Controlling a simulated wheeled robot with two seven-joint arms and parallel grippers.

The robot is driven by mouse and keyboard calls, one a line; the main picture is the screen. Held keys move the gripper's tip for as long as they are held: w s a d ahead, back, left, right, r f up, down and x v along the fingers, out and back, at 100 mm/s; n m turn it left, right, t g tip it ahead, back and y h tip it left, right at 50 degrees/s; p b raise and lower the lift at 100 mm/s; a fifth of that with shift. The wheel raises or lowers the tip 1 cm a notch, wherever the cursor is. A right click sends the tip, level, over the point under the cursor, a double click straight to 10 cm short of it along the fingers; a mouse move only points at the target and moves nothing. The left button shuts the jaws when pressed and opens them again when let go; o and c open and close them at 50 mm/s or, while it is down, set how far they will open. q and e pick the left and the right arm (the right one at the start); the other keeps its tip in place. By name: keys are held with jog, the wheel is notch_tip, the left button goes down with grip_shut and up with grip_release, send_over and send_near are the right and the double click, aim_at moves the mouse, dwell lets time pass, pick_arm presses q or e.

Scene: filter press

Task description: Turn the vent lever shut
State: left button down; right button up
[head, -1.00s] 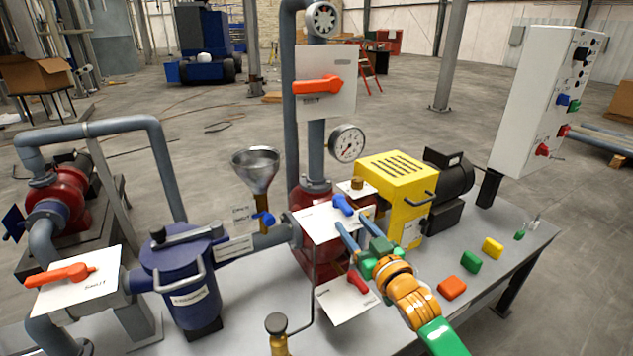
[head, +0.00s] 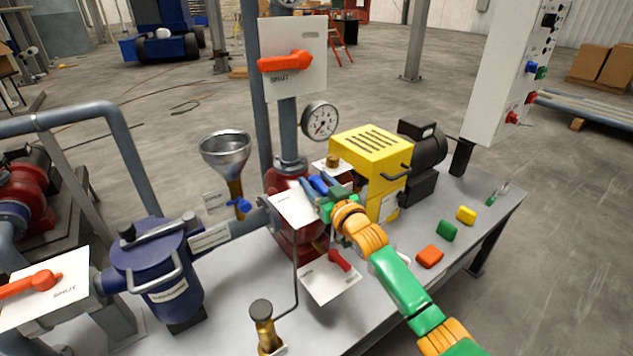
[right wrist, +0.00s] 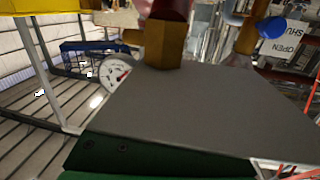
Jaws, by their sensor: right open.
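A blue lever (head: 318,185) sits on a white plate (head: 294,207) on top of the red vessel (head: 283,240) in the middle of the bench. I cannot read which lever is the vent. My right gripper (head: 322,192) is open at this blue lever and partly covers it. I cannot tell whether the lever lies between the fingers or whether they touch it. A red lever (head: 340,260) sits on a lower white plate (head: 322,283). Another blue lever (head: 241,205) is below the funnel; a blue handle also shows in the right wrist view (right wrist: 272,28). My left gripper is out of view.
The yellow guard (head: 368,152) stands just behind and right of my right gripper. The gauge (head: 320,121) and funnel (head: 225,150) rise behind. A brass fitting (head: 263,312) stands at the front.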

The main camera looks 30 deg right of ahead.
jog(key=shift+s+r, duration=0.1)
jog(key=shift+s, duration=0.05)
jog(key=shift+c, duration=0.8)
grip_shut()
jog(key=shift+d+n+y+b, duration=0.1)
jog(key=shift+n+y+b, duration=0.45)
jog(key=shift+y, duration=0.25)
jog(key=shift+n+y+b, duration=0.35)
jog(key=shift+y+b, duration=0.1)
jog(key=shift+y, duration=0.15)
jog(key=shift+o, duration=0.8)
grip_release()
